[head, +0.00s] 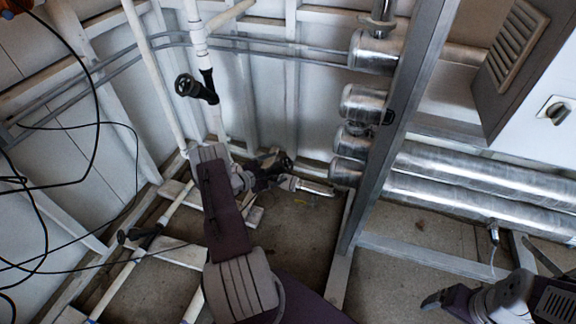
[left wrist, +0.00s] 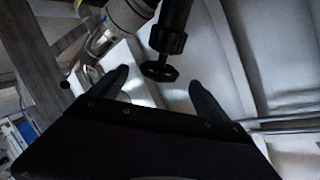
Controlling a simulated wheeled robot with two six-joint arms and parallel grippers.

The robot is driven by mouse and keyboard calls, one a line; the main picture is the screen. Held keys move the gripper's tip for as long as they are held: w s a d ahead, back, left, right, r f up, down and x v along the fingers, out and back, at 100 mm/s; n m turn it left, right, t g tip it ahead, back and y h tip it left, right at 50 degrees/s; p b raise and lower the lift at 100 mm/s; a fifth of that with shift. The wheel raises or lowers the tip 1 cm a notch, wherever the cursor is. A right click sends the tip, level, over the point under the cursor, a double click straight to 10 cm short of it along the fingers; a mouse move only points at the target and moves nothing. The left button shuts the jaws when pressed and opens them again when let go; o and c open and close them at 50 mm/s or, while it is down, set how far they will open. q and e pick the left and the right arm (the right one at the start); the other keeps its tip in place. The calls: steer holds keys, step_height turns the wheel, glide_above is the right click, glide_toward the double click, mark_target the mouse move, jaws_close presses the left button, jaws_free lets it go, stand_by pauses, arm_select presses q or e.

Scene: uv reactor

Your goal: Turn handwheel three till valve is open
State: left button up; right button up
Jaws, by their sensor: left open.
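My left gripper (head: 268,172) is open, low near the corner pipework in the head view. It sits beside a black handwheel (head: 286,162), which it partly hides. In the left wrist view, the two dark fingers of my left gripper (left wrist: 159,78) are spread. A black handwheel on a dark valve stem (left wrist: 159,71) shows between and beyond them. Contact cannot be told. Another black handwheel (head: 186,85) is on the upright white pipe, and a dark handle (head: 124,236) is at the lower left. No number shows on any wheel. My right gripper (head: 436,299) is at the lower right, its jaw gap unclear.
A grey metal post (head: 395,130) stands right of my left gripper. Shiny wrapped pipes (head: 470,192) run behind it to the right. A white cabinet with a black knob (head: 558,110) is at the upper right. Loose black cables (head: 95,130) hang at the left.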

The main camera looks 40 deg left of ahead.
mark_target(284, 167)
arm_select(q)
steer(key=b+x, duration=0.1)
steer(key=x, duration=0.1)
steer(key=b+x, duration=0.1)
steer(key=x, duration=0.2)
steer(key=shift+f, duration=0.3)
steer(key=shift+w+d, duration=0.1)
steer(key=shift+w, duration=0.5)
steer(key=c, duration=1.3)
arm_select(e)
step_height(284, 167, down, 3)
steer(key=shift+f, duration=0.2)
arm_select(q)
steer(key=shift+y, duration=0.3)
arm_select(e)
steer(key=shift+r, duration=0.1)
